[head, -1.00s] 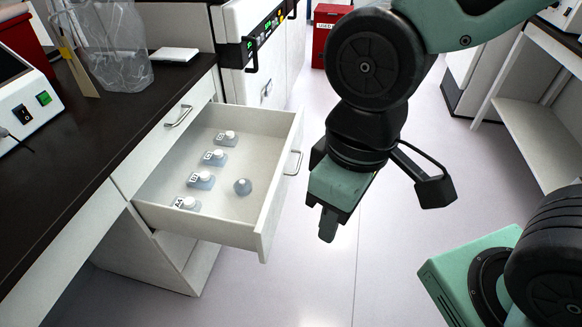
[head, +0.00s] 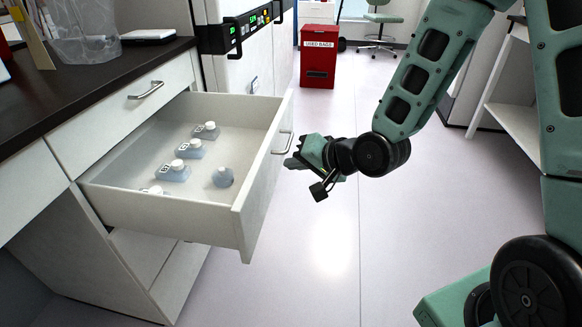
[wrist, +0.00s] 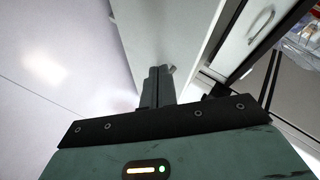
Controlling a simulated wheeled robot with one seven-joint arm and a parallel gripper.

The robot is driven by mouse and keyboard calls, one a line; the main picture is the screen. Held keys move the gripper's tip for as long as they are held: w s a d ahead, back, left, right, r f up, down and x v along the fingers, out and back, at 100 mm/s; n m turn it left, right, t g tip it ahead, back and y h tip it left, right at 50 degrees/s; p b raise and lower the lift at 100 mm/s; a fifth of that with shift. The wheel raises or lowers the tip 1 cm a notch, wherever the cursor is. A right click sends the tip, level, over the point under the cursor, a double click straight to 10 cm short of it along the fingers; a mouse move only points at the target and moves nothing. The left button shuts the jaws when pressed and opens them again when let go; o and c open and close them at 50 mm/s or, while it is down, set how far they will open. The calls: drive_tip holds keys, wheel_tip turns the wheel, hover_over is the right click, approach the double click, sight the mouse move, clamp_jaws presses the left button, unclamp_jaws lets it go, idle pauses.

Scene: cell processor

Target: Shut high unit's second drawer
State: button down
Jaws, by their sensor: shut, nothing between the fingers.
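The open drawer (head: 185,222) sits below a closed top drawer (head: 125,108) in the white unit under the dark counter. It is pulled well out and holds several small capped bottles (head: 173,171) and a round one (head: 222,176). Its metal handle (head: 284,144) is on the outer face of its front. My gripper (head: 290,163) is shut and empty, just outside the front panel, close to the handle. In the wrist view, the closed fingers (wrist: 157,85) point at the pale drawer front (wrist: 165,30). I cannot tell whether they touch it.
A clear bag-lined container (head: 82,32) stands on the dark counter (head: 100,80). A white machine (head: 238,68) with a lit panel is behind the drawer. A red bin (head: 319,55) stands farther back.

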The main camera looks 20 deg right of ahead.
drive_tip(key=w+d+f+m+t+b, duration=0.3)
drive_tip(key=d+f+m+t+b, duration=0.1)
drive_tip(key=d+f+m, duration=0.1)
drive_tip(key=m+t+h+b, duration=0.1)
drive_tip(key=m+t+b, duration=0.2)
drive_tip(key=m+b, duration=0.15)
approach(282, 136)
drive_tip(key=w+d, duration=0.2)
drive_tip(key=w, duration=0.2)
drive_tip(key=shift+w+a+f+b, duration=0.15)
drive_tip(key=shift+w+a+b, duration=0.35)
drive_tip(key=shift+a, duration=0.35)
drive_tip(key=shift+w+a+f+b, duration=0.1)
drive_tip(key=shift+w+a+b, duration=0.25)
drive_tip(key=shift+w+a, duration=0.4)
drive_tip(key=shift+s, duration=0.1)
drive_tip(key=shift+a, duration=0.15)
